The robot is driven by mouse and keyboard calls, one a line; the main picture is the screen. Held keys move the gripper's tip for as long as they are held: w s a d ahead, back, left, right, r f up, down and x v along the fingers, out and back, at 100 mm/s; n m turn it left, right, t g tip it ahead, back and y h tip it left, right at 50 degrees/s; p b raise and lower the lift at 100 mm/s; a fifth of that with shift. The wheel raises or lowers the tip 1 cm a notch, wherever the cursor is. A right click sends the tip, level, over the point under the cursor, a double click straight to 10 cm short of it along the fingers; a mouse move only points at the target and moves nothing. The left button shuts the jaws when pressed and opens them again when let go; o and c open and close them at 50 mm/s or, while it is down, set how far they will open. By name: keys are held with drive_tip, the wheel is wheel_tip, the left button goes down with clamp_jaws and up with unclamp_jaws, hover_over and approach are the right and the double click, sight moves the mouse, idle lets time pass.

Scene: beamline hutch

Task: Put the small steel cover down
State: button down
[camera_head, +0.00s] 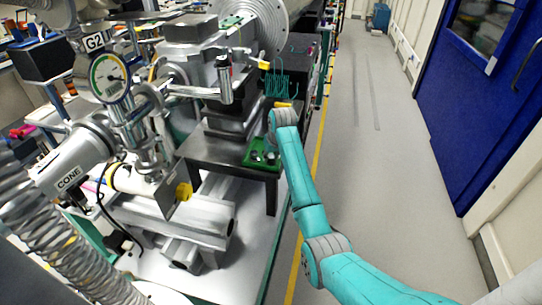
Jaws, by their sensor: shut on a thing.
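My teal arm (298,175) reaches from the bottom right up to a grey joint (283,118) beside the dark table. My gripper is not visible; the arm's far end hides that area. I cannot make out the small steel cover. A green tray (249,161) sits on the front right corner of the dark table (225,166), just left of my arm. Small dark and light items lie in the tray, too small to identify.
A pressure gauge (108,77) marked G2, a pipe marked CONE (70,165) and a ribbed hose (80,265) crowd the left. Green coiled tubing (283,80) stands behind the table. The grey floor aisle (385,150) is clear up to the blue door (470,110).

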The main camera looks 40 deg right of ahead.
drive_tip(key=shift+f, duration=0.1)
drive_tip(key=c, duration=1.1)
unclamp_jaws()
drive_tip(key=v, duration=1.2)
